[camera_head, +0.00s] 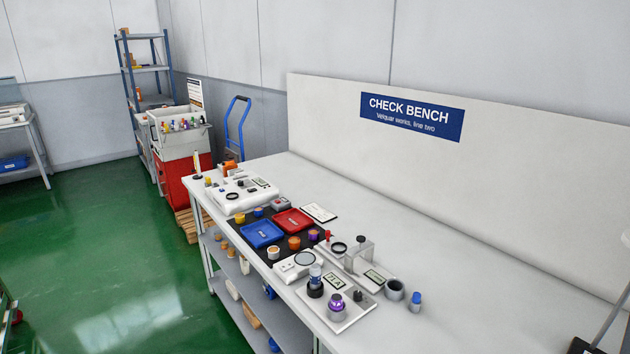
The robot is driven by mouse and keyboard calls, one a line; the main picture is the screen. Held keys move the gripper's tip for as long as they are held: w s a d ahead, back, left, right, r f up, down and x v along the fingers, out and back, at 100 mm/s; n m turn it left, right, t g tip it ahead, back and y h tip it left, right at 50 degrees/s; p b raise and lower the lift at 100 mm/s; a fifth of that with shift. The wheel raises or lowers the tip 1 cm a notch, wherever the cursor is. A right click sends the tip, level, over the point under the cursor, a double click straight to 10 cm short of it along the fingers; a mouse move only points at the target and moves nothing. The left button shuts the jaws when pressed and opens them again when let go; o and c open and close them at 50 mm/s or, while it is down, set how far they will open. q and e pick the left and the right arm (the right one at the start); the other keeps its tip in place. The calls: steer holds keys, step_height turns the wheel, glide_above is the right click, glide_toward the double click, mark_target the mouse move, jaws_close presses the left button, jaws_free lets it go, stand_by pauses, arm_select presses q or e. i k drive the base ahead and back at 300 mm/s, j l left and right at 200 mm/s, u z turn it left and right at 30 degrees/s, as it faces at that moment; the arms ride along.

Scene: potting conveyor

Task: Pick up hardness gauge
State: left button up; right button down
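No label in the camera_head view names the hardness gauge, so I cannot tell for sure which thing it is. A small upright instrument (316,281) with a dark base and a blue and pale upper part stands near the front edge of the bench. Beside it, a purple-topped metal piece (337,306) stands on a light plate with a small display (335,282). A grey block-shaped device (358,256) stands just behind.
The white check bench (450,307) has clear room behind and right of the instruments. A blue tray (261,233), a red tray (292,221), and several small coloured parts lie left. A grey cup (394,290) and blue-capped bottle (415,302) stand right.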

mark_target(315, 269)
steer(key=i+j+z, duration=0.15)
steer(key=z, duration=0.25)
steer(key=j+z, duration=0.2)
steer(key=z, duration=0.25)
steer(key=i+j+z, duration=0.15)
steer(key=j+z, duration=0.7)
steer(key=j, duration=0.5)
steer(key=j+z, duration=0.1)
steer(key=j, duration=1)
steer(key=k+j+z, duration=0.1)
steer(key=j, duration=1)
